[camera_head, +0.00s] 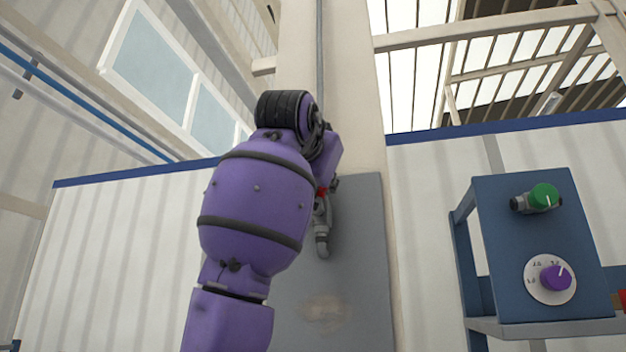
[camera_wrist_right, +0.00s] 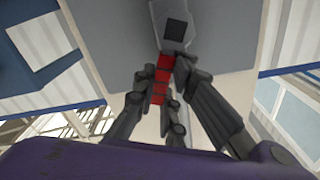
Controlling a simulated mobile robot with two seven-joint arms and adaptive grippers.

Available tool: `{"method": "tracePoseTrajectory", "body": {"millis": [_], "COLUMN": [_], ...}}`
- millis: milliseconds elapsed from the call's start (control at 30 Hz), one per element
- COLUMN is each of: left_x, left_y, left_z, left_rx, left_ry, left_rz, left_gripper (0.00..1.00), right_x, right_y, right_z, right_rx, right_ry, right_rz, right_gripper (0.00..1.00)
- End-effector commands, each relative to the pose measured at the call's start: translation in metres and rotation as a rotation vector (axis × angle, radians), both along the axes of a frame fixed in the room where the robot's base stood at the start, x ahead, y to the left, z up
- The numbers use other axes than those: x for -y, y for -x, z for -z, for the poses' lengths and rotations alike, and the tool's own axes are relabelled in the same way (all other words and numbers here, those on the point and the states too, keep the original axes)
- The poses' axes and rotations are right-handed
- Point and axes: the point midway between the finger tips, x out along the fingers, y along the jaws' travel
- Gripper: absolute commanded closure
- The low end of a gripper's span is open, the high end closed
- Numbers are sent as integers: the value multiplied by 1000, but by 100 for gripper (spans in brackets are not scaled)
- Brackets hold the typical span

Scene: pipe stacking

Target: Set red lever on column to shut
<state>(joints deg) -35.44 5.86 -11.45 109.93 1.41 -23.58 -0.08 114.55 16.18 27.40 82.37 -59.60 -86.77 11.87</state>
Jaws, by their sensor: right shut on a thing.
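The red lever (camera_wrist_right: 161,82) shows in the right wrist view between the fingers of my right gripper (camera_wrist_right: 165,100), which is shut on it. In the head view only a small red part (camera_head: 322,191) shows beside my purple right arm, which hides most of the lever and the gripper. A grey pipe fitting (camera_head: 321,240) hangs below the lever in front of the grey panel. The fitting's pale end with a dark square (camera_wrist_right: 176,30) shows in the wrist view. The beige column (camera_head: 355,120) stands behind. My left gripper is not in view.
A blue box (camera_head: 510,200) on a stand at the right carries a green knob (camera_head: 544,196) and a purple dial (camera_head: 556,277). The grey panel (camera_head: 365,280) on the column has a worn brown patch. A grey conduit (camera_head: 320,50) runs up the column.

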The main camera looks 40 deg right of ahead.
Motion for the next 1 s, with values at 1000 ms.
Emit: {"method": "tracePoseTrajectory", "body": {"millis": [1000], "left_x": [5], "left_y": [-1], "left_z": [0], "left_rx": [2], "left_ry": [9], "left_rz": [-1], "left_gripper": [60], "right_x": [19], "right_y": [23], "right_z": [40], "right_rx": [710], "right_ry": [-608], "right_rz": [-2], "right_gripper": [100]}}
